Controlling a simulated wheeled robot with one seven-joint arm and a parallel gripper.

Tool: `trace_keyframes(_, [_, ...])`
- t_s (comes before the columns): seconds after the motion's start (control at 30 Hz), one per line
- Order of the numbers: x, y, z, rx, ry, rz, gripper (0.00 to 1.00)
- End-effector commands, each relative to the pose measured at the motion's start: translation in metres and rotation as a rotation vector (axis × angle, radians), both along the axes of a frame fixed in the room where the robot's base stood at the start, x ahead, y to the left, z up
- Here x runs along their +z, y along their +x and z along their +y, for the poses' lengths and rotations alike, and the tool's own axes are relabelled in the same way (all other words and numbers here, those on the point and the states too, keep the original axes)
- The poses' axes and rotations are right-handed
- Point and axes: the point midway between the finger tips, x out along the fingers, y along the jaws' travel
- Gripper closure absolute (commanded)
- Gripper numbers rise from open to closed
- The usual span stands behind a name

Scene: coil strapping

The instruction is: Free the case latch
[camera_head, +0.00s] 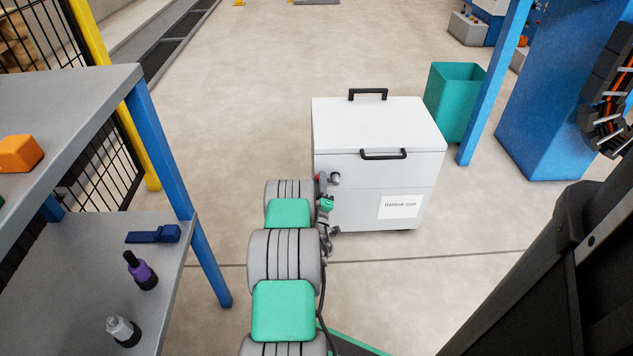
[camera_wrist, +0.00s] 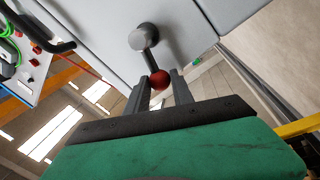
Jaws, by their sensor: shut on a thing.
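The white case (camera_head: 355,190) stands on the floor in the head view, lid closed. Its latch is a round grey hub (camera_wrist: 143,38) with a short dark lever ending in a red ball knob (camera_wrist: 159,80). In the head view the hub (camera_head: 335,180) sits at the left of the case's front, with the red knob (camera_head: 319,179) to its left. My gripper (camera_wrist: 160,82) is shut on the red knob, one finger on each side of it. In the head view my arm partly hides the fingers.
A black handle (camera_head: 383,155) is on the lid's front edge and another (camera_head: 368,92) on top. A teal bin (camera_head: 453,100) and blue post (camera_head: 494,85) stand right of the case. A grey shelf (camera_head: 75,285) with tools is at left. Open floor lies behind the case.

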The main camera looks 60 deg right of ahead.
Motion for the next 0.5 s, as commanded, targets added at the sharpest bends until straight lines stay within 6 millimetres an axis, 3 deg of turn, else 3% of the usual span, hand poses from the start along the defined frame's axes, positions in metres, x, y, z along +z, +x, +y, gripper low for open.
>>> trace_keyframes(0.37, [-0.0022, -0.0005, 0.0004, 0.0, 0.0, 0.004, 1.0])
trace_keyframes(0.4, [-0.0022, -0.0007, 0.0003, 0.0, 0.001, 0.004, 0.68])
trace_keyframes(0.5, [-0.002, -0.0018, -0.0003, -0.003, 0.001, 0.003, 0.6])
